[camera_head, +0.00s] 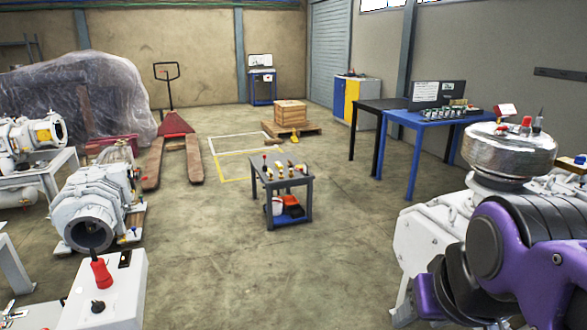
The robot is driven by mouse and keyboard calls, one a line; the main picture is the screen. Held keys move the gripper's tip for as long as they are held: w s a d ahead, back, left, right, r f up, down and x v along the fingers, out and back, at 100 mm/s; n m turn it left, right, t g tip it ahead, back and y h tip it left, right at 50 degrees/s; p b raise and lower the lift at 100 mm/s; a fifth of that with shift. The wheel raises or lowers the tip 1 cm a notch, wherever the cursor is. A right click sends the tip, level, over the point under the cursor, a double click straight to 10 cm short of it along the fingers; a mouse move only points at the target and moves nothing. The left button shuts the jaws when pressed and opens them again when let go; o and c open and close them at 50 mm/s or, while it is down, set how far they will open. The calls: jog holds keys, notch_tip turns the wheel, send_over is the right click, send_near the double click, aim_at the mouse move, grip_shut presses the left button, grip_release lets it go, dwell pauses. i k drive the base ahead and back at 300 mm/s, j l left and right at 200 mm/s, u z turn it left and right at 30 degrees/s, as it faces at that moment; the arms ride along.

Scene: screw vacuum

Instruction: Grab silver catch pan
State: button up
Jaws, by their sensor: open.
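I cannot make out a silver catch pan for certain. A round, silver, drum-like body (508,152) sits on top of the white machine (418,225) at the right; I cannot tell whether a pan is part of it. My purple and black arm fills the lower right corner and hides much of that machine. My gripper's fingertips do not show.
A small dark cart (283,178) with tools stands mid-floor. White pump machines (95,205) stand at the left, near a red pallet jack (175,124). A blue table (425,119) with small parts stands at the back right. The concrete floor around the cart is clear.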

aim_at(42, 164)
jog(key=i+u, duration=0.25)
jog(key=i, duration=0.3)
jog(key=i+u, duration=0.25)
jog(key=i, duration=0.25)
jog(key=i+u, duration=0.25)
jog(key=i, duration=0.9)
jog(key=i+z, duration=0.25)
jog(key=i, duration=0.3)
jog(key=i+z, duration=0.25)
jog(key=i, duration=0.25)
jog(key=i+z, duration=1.2)
jog(key=i, duration=0.15)
jog(key=i+j+z, duration=0.1)
jog(key=i+z, duration=0.25)
jog(key=i, duration=0.2)
jog(key=i+z, duration=0.25)
jog(key=i, duration=0.85)
jog(key=i+u, duration=0.4)
jog(key=i+l+u, duration=0.1)
jog(key=i+u, duration=0.25)
jog(key=i, duration=0.2)
jog(key=i+j+u, duration=0.1)
jog(key=i+u, duration=0.7)
jog(key=u, duration=0.2)
